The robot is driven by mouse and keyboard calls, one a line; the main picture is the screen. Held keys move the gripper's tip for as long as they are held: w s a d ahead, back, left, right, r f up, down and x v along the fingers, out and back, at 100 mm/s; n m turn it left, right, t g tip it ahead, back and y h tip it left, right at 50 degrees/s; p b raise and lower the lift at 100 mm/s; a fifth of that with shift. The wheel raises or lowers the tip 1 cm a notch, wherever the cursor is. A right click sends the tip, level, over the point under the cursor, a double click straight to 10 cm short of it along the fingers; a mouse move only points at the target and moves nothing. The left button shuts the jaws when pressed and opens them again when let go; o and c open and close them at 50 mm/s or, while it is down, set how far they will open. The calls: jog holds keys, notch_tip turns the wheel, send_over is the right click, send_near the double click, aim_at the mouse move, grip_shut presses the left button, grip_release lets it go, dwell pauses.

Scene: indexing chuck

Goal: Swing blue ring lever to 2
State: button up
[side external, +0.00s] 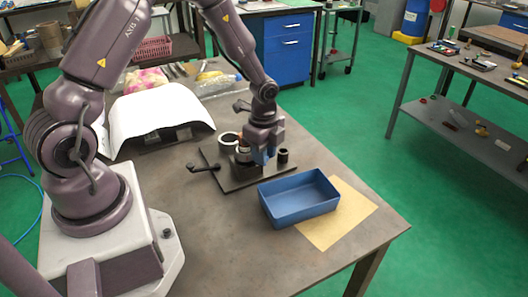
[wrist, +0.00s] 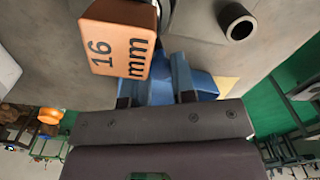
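The chuck stands on a dark base plate (side external: 238,183), below and left of my gripper (side external: 262,157). An orange block (wrist: 112,42) marked "16 mm" is close to the camera in the wrist view, in front of one finger. In the wrist view my gripper (wrist: 155,82) has its two blue-grey fingers apart, with blue behind or between them. I cannot tell whether that blue is a lever held there or the tray beyond. The blue ring lever is not clearly distinguishable, and no number 2 is readable.
A black crank handle (side external: 200,168) sticks out left of the plate. A dark hollow cylinder (side external: 283,156) stands to the right and also shows in the wrist view (wrist: 236,22). A blue tray (side external: 300,200) sits on a tan mat (side external: 345,215). The table's front is clear.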

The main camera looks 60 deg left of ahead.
jog(key=shift+w+n, duration=0.15)
jog(key=shift+n, duration=0.15)
jog(key=n, duration=0.1)
jog(key=w+a+n, duration=0.1)
jog(key=n, duration=0.1)
jog(key=shift+w+a+n, duration=0.15)
jog(key=shift+n, duration=0.15)
jog(key=a+n, duration=0.1)
jog(key=n, duration=0.1)
jog(key=w+a+n, duration=0.1)
jog(key=n, duration=0.1)
jog(key=a+n, duration=0.1)
jog(key=n, duration=0.1)
jog(key=a+n, duration=0.1)
jog(key=n, duration=0.2)
jog(key=shift+w, duration=0.15)
jog(key=shift+s+a+n, duration=0.15)
jog(key=shift+a+n, duration=0.4)
jog(key=shift+n, duration=0.55)
jog(key=shift+s+a+n, duration=0.15)
jog(key=shift+a+n, duration=0.4)
jog(key=shift+n, duration=0.55)
jog(key=o, duration=0.9)
